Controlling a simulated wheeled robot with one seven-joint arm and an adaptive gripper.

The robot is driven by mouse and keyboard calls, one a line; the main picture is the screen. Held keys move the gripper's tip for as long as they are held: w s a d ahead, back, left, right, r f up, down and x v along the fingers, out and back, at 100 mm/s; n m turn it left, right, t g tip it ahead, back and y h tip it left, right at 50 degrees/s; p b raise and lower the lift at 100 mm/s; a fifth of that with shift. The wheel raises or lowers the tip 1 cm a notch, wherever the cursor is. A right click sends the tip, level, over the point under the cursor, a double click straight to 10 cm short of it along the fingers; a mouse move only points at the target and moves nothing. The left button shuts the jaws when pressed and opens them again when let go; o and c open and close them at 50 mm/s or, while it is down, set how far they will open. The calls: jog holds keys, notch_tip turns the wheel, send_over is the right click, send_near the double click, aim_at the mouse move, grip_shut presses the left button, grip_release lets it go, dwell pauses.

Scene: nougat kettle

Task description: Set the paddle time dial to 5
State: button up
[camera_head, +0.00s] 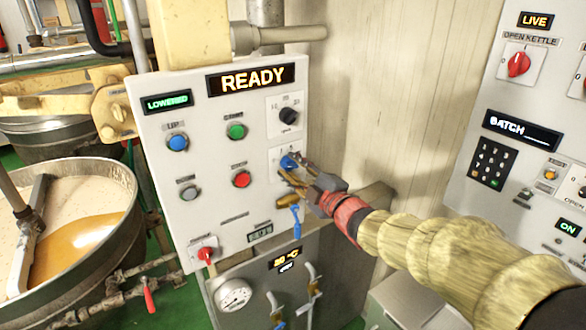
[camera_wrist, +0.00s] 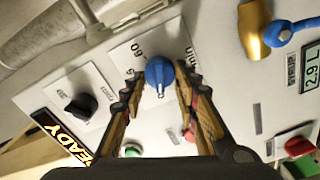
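The blue dial (camera_head: 288,162) sits on a white plate on the control panel (camera_head: 215,215). My gripper (camera_head: 291,168) is at the dial. In the wrist view its fingers (camera_wrist: 158,78) stand apart, one on each side of the dial, with a small gap showing on both sides. Contact and depth cannot be told for sure.
A black dial (camera_head: 289,116) sits above the blue one. Green (camera_head: 236,131) and red (camera_head: 242,180) buttons lie to its left. A brass fitting with a blue lever (camera_head: 296,218) is just below my gripper. Another panel (camera_head: 530,130) stands at the right.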

jog(key=c, duration=0.5)
jog(key=shift+c, duration=0.2)
jog(key=m+p, duration=0.2)
jog(key=m, duration=0.1)
jog(key=shift+r+m, duration=0.15)
jog(key=shift+m, duration=0.15)
jog(key=m+p, duration=0.3)
jog(key=m, duration=0.1)
jog(key=shift+d+m, duration=0.1)
jog(key=shift+m, duration=0.2)
jog(key=m+p, duration=0.3)
jog(key=m, duration=0.2)
jog(key=shift+w+r, duration=0.1)
jog(key=shift+w, duration=0.05)
jog(key=shift+d+m+p, duration=0.15)
jog(key=shift+m+p, duration=1.3)
jog(key=shift+m, duration=0.75)
jog(key=o, duration=1)
